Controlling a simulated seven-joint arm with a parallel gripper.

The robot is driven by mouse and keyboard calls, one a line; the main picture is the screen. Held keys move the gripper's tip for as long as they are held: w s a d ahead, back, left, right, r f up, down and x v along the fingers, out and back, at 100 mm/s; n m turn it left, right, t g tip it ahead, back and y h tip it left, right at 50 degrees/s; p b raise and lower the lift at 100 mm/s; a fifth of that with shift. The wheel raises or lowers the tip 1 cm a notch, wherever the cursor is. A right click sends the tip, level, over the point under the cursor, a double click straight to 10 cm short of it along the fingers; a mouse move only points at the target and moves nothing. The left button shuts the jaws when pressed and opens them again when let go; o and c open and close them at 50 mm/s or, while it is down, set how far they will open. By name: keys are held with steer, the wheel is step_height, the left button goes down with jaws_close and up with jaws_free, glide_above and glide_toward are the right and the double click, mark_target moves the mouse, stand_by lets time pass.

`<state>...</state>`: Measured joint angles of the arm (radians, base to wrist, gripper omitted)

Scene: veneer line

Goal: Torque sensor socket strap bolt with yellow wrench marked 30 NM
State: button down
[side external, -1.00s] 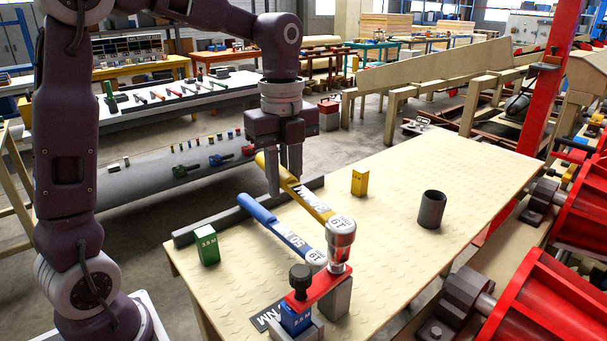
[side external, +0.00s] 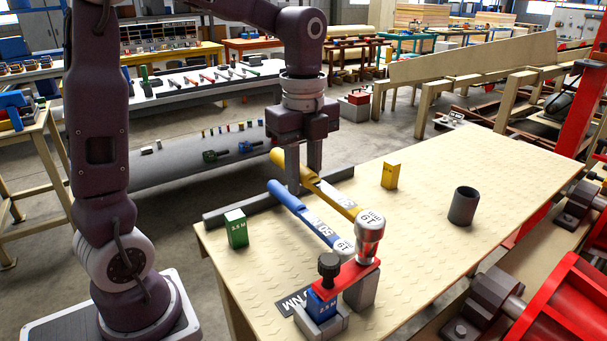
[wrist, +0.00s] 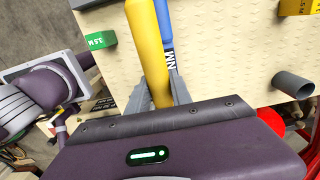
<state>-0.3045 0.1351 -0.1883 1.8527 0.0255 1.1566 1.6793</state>
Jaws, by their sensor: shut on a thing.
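The yellow wrench (side external: 335,193) slopes from its raised handle end to a silver head (side external: 369,240). The head stands over the red strap (side external: 352,278), hiding the bolt. My gripper (side external: 303,175) is shut on the yellow handle; in the wrist view its fingers (wrist: 160,100) flank the yellow handle (wrist: 147,50). The handle's marking is not clearly legible now. The strap joins a blue sensor block (side external: 322,303) under a black knob (side external: 329,264) to a grey block (side external: 360,290). A blue wrench (side external: 300,208) lies alongside, its head close to the strap.
A green block (side external: 236,230) stands at the table's left, a yellow block (side external: 391,175) behind, and a dark cup (side external: 464,206) at right. A grey rail (side external: 240,210) runs along the back left edge. The table's right side (side external: 440,250) is mostly clear.

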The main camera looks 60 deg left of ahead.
steer(key=shift+f, duration=0.8)
steer(key=shift+w+d+m, duration=0.2)
steer(key=shift+w+m, duration=1)
steer(key=shift+w, duration=0.45)
steer(key=w+d+m, duration=0.4)
steer(key=w+m, duration=0.2)
steer(key=w, duration=0.1)
steer(key=shift+w, duration=0.35)
stand_by(0.3)
